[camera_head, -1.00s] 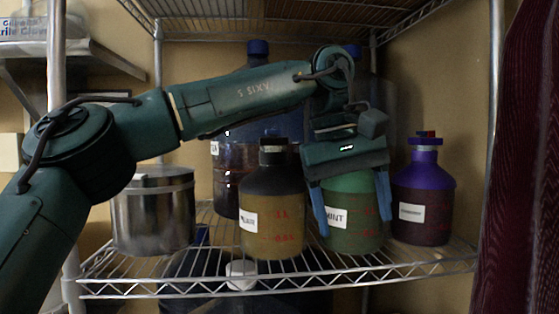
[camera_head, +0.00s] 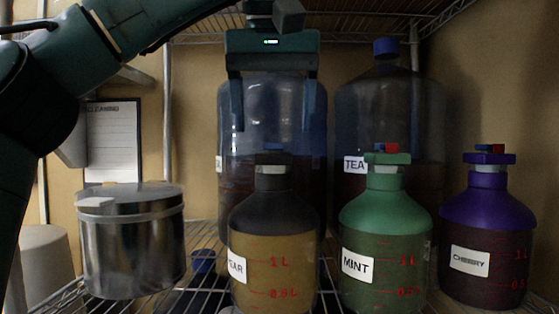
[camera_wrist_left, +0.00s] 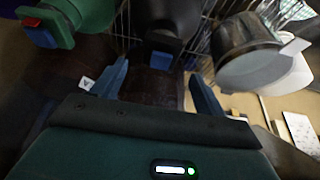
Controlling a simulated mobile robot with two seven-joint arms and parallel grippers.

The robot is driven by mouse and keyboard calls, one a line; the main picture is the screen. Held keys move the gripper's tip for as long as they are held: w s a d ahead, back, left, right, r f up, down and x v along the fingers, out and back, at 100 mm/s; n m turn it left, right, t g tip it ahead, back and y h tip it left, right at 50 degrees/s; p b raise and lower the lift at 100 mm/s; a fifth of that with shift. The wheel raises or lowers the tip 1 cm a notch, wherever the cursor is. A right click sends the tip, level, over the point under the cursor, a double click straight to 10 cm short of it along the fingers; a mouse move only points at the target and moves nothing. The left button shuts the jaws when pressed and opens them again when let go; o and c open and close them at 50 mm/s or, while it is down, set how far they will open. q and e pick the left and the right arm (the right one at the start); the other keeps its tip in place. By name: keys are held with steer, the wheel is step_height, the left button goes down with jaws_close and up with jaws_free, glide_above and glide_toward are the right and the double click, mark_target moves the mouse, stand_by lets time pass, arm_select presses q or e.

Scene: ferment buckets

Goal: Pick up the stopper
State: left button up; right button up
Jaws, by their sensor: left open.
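My left gripper (camera_head: 273,118) is open and empty, pointing down above and behind the pear bottle (camera_head: 270,230), in front of a large clear carboy (camera_head: 272,145). The pear bottle's dark stopper (camera_head: 273,158) sits in its neck, below the fingers. In the left wrist view it shows as a blue-topped piece (camera_wrist_left: 160,60) between the open fingers (camera_wrist_left: 158,72), apart from them. The mint bottle (camera_head: 385,235) has a green stopper (camera_head: 387,158) with a red part. The cherry bottle (camera_head: 487,235) has a purple stopper (camera_head: 489,158) with a red and blue top.
A lidded metal pot (camera_head: 130,245) stands left of the pear bottle. A second carboy, labelled TEA (camera_head: 380,110), with a blue cap (camera_head: 386,47), stands behind the mint bottle. A small blue object (camera_head: 203,260) shows at the wire shelf between pot and pear bottle. A clipboard (camera_head: 113,140) hangs behind.

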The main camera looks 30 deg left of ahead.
mark_target(274, 146)
arm_select(q)
steer(key=shift+s+a+f, duration=0.1)
steer(key=shift+f, duration=0.2)
steer(key=x, duration=0.4)
steer(key=shift+w+f, duration=0.2)
steer(key=shift+f, duration=0.1)
steer(key=c, duration=1.1)
steer(key=shift+r, duration=0.1)
